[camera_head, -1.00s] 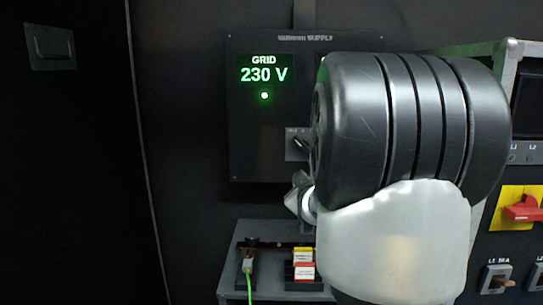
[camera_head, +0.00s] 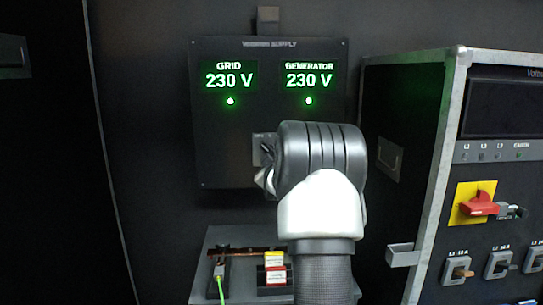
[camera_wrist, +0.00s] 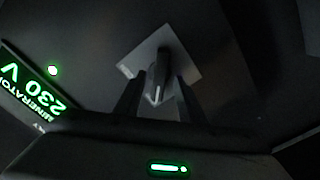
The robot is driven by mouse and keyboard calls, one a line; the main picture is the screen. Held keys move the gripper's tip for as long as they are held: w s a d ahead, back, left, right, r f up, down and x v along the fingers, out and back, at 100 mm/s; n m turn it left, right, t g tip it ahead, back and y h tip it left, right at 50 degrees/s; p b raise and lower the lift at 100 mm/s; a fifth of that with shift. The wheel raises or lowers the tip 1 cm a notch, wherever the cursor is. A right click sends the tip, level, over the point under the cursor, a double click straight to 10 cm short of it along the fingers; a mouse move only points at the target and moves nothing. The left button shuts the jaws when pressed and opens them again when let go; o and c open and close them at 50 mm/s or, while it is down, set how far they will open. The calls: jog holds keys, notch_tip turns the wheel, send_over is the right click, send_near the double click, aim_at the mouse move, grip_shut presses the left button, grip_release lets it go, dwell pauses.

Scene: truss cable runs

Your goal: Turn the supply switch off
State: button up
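The dark supply panel (camera_head: 225,150) stands ahead, with lit GRID and GENERATOR displays both reading 230 V. Its rotary switch (camera_head: 266,150) is low on the panel, partly covered by my arm in the head view. In the wrist view the switch is a grey pointer knob (camera_wrist: 157,80) on a pale square plate (camera_wrist: 136,65). My gripper (camera_wrist: 159,84) is open, its two dark fingers reaching to either side of the knob. Gaps show between the fingers and the knob; I cannot tell whether either touches.
A metal-edged cabinet (camera_head: 425,170) stands at right, with a red handle (camera_head: 479,204) on a yellow plate and several smaller switches. A grey shelf (camera_head: 215,240) below the panel carries a green cable (camera_head: 220,288) and red and yellow blocks.

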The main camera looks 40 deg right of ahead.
jog(key=shift+w+d, duration=0.35)
jog(key=shift+w, duration=0.15)
grip_shut()
